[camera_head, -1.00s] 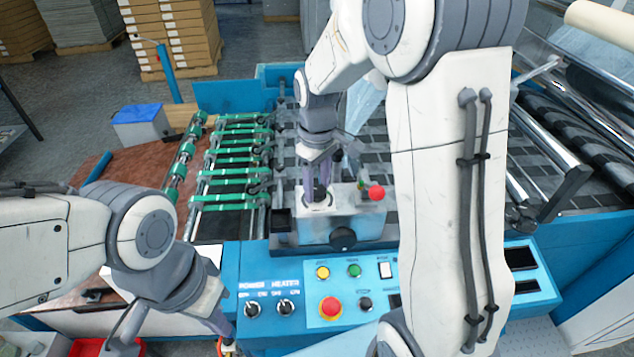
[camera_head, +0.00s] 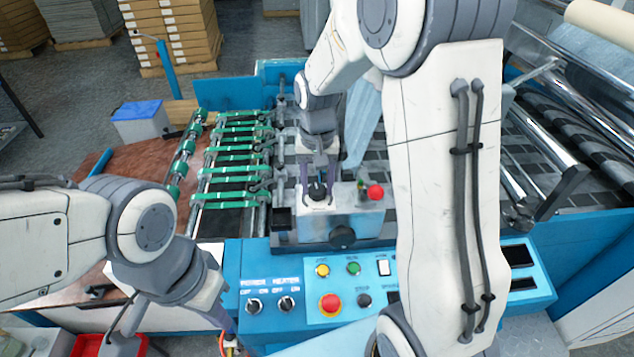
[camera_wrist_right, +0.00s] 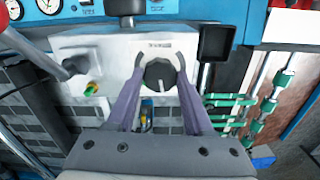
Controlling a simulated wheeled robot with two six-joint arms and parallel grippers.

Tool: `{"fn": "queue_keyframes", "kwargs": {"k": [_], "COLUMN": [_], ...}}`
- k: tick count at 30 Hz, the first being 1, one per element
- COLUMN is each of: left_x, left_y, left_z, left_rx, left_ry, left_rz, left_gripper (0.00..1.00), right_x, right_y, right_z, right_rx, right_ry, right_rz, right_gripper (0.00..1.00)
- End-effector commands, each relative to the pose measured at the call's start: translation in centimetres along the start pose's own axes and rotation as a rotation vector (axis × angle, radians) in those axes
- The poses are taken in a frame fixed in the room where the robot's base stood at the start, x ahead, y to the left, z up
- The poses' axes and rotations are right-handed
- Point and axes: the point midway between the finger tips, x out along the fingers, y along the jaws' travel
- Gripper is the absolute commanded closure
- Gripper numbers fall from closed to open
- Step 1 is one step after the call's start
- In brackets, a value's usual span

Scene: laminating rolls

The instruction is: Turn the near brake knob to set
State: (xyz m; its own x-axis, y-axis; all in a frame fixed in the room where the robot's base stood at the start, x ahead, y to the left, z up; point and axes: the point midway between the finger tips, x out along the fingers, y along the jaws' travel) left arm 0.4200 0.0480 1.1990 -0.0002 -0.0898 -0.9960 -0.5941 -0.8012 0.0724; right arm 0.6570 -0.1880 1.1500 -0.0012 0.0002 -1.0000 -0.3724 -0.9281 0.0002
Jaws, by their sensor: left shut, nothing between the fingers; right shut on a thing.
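The black brake knob (camera_head: 318,191) is on top of the grey-white box (camera_head: 357,222) on the machine. In the right wrist view the knob (camera_wrist_right: 159,74) has a white pointer line angled down toward the bottom of the picture. A small label above it is too blurred to read. My right gripper (camera_head: 318,187) points down with one purple finger on each side of the knob. In the right wrist view its fingers (camera_wrist_right: 158,76) are shut on the knob. My left gripper (camera_head: 228,343) is low at the bottom edge, away from the knob, with its tips partly hidden.
A red button (camera_head: 375,192) stands close to the right of the knob on the same box. The blue control panel (camera_head: 430,285) with switches and a red button lies in front. Green-banded rollers (camera_head: 232,160) are to the left. My right arm covers the middle right.

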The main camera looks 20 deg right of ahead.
Motion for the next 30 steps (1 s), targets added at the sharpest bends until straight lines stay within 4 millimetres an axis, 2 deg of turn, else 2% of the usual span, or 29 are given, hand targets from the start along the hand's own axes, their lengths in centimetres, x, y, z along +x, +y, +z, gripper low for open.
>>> {"fn": "queue_keyframes", "kwargs": {"k": [10, 26, 27, 29, 30], "left_x": [-0.23, -0.25, -0.25, -0.25, -0.24], "left_y": [0.02, 0.02, 0.02, 0.02, 0.02], "left_z": [-0.01, -0.01, -0.02, -0.02, -0.01], "left_rx": [0.000, 0.000, 0.000, 0.000, 0.000], "left_ry": [0.000, 0.000, 0.000, 0.000, 0.000], "left_rz": [0.000, 0.000, 0.000, 0.000, 0.000], "left_gripper": [1.00, 1.00, 1.00, 1.00, 1.00], "right_x": [-0.13, -0.14, -0.14, -0.14, -0.12], "right_y": [-0.01, -0.02, -0.02, -0.01, -0.01], "right_z": [-0.13, -0.18, -0.18, -0.17, -0.15], "right_rx": [0.140, 0.164, 0.164, 0.164, 0.163], "right_ry": [0.005, 0.006, 0.006, 0.006, 0.005], "right_rz": [-0.001, -0.002, -0.002, -0.002, -0.002], "right_gripper": [1.00, 1.00, 0.44, 0.21, 0.18]}}
